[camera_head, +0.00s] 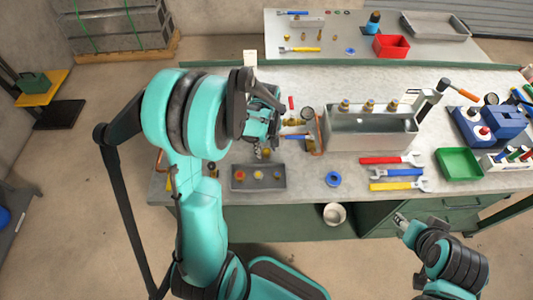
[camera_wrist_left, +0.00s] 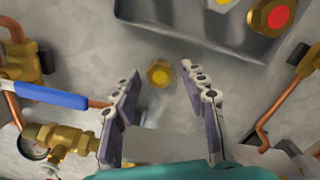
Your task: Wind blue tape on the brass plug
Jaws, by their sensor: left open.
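A small brass plug (camera_wrist_left: 159,73) with a yellow centre stands on the grey bench in the left wrist view. It lies between the two spread fingers of my left gripper (camera_wrist_left: 161,88) and appears to touch neither. In the head view my left gripper (camera_head: 262,142) is low over the bench, behind the dark tray, and partly hides the plug. A roll of blue tape (camera_head: 333,179) lies flat on the bench, right of the tray. My right gripper (camera_head: 402,220) is off the bench's front edge at lower right, too small to read.
The dark tray (camera_head: 238,184) holds several brass fittings, one red-topped (camera_wrist_left: 279,16). Brass valves with copper pipes flank my left gripper; one has a blue handle (camera_wrist_left: 50,96). A metal tank (camera_head: 370,140), wrenches (camera_head: 392,160) and a green bin (camera_head: 459,163) stand to the right.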

